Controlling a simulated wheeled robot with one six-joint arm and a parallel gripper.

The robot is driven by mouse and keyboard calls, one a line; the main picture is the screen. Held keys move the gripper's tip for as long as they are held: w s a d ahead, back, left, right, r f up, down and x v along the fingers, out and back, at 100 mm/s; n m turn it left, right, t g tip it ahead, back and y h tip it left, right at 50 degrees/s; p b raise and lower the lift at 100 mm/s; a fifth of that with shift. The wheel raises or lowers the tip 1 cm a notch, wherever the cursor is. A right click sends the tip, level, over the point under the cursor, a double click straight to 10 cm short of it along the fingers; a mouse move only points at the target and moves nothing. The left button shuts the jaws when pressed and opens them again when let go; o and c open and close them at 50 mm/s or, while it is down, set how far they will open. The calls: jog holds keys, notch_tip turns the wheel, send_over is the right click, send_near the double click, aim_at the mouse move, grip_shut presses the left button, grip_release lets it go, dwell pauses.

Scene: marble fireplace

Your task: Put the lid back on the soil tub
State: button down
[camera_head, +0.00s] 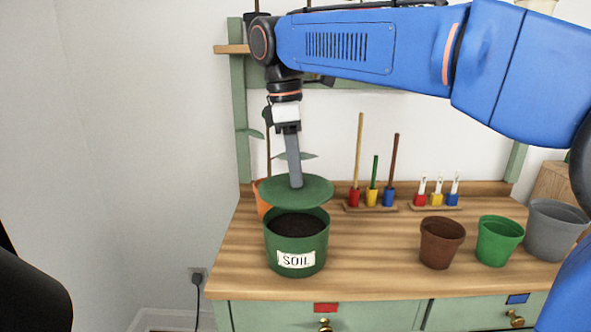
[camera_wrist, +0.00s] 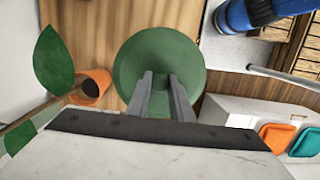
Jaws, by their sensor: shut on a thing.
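The green soil tub (camera_head: 297,250) stands on the wooden bench at the left, with dark soil showing inside and a white SOIL label on its front. The round green lid (camera_head: 318,190) is held above the tub, slightly toward its back, and there is a gap between lid and front rim. My gripper (camera_head: 296,182) points down and is shut on the lid near its middle. In the wrist view my gripper (camera_wrist: 160,84) has both fingers at the centre of the lid (camera_wrist: 187,62). The lid hides the tub there, and the lid's handle is not clearly visible.
An orange pot (camera_head: 263,204) with a tall leafy plant stands just behind the tub. Brown (camera_head: 441,243), green (camera_head: 498,241) and grey (camera_head: 553,230) pots stand at the right. Tool holders (camera_head: 371,205) line the back. The bench between the tub and brown pot is clear.

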jog(key=shift+w+f, duration=0.2)
jog(key=shift+w, duration=0.05)
jog(key=shift+f, duration=3)
jog(key=shift+f, duration=0.15)
jog(key=c, duration=1)
grip_release()
jog(key=shift+r, duration=3.5)
